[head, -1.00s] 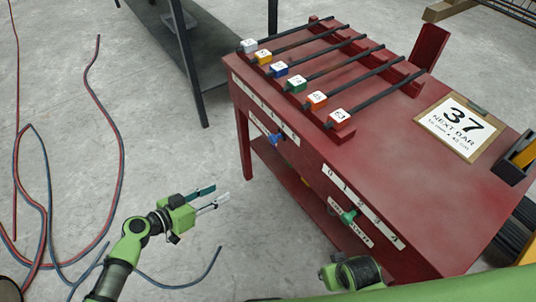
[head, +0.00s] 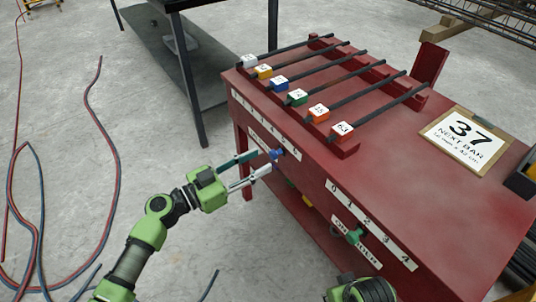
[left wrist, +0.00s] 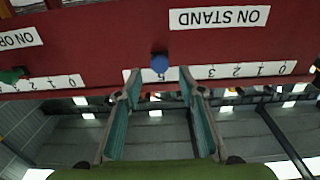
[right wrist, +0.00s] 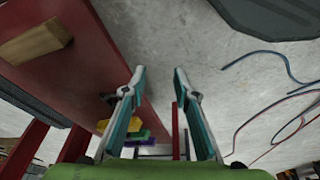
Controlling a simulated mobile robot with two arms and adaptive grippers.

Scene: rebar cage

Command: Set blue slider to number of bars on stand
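The blue slider (head: 276,154) is on the upper-left "ON STAND" scale on the red bench's front. In the left wrist view the slider (left wrist: 160,63) sits past the inverted 3, away from 0; its exact number is hidden. My left gripper (head: 264,162) is open, its tips close to the slider. In its wrist view the fingers (left wrist: 158,80) stand either side of the knob, a little short of it; contact is unclear. Several dark bars with coloured number tags lie on the red stand (head: 345,150). My right gripper (right wrist: 159,75) is open and empty near the bench.
A green slider (head: 355,236) sits on a second scale to the right. A clipboard (head: 466,139) reading "37 NEXT BAR" lies on the bench top (head: 395,165). A dark table (head: 225,60) stands behind. Red and blue hoses (head: 104,120) lie on the floor at left.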

